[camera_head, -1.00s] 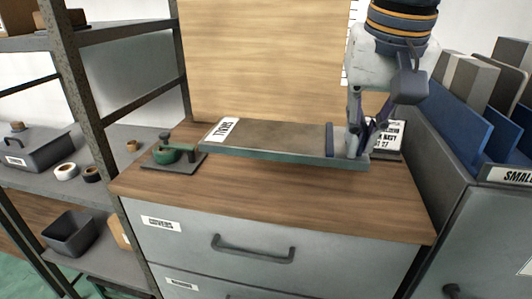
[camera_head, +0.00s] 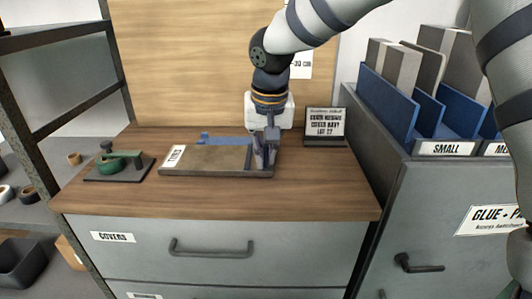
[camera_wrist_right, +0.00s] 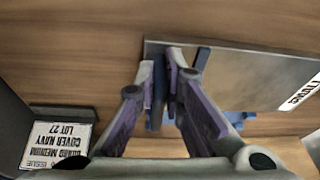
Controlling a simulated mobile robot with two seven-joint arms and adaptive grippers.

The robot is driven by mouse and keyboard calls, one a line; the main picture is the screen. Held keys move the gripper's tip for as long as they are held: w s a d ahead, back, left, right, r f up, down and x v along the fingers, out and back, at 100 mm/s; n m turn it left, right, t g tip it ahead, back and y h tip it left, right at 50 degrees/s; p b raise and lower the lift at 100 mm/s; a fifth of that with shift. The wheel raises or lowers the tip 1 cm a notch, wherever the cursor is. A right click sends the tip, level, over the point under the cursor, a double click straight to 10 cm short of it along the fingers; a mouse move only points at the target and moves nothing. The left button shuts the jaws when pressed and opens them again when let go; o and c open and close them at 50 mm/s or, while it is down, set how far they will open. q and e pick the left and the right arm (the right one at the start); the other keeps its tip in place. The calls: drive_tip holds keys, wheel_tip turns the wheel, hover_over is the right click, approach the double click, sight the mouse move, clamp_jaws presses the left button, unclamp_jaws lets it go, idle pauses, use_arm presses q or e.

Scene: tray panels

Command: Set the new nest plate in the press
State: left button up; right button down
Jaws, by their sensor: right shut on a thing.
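A flat grey-brown plate with a white label at its left end and a dark blue bar near its right end, which I take for the nest plate (camera_head: 215,160), is low over or on the wooden cabinet top. My right gripper (camera_head: 264,160) comes down at its right end and is shut on the bar; the wrist view shows the fingers (camera_wrist_right: 168,85) around it and the plate (camera_wrist_right: 235,75). A blue piece (camera_head: 222,138) shows behind the plate, partly hidden by it. I cannot tell whether the plate touches what is below. I see no clear press. My left gripper is out of view.
A green-and-dark tool on a base (camera_head: 118,163) stands left of the plate. A dark sign (camera_head: 325,126) stands at the back right. A cabinet with blue dividers and panels (camera_head: 420,100) is at right. The front strip of the wooden top (camera_head: 220,198) is clear.

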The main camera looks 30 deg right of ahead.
drive_tip(key=c, duration=1.7)
unclamp_jaws()
drive_tip(key=shift+f, duration=0.15)
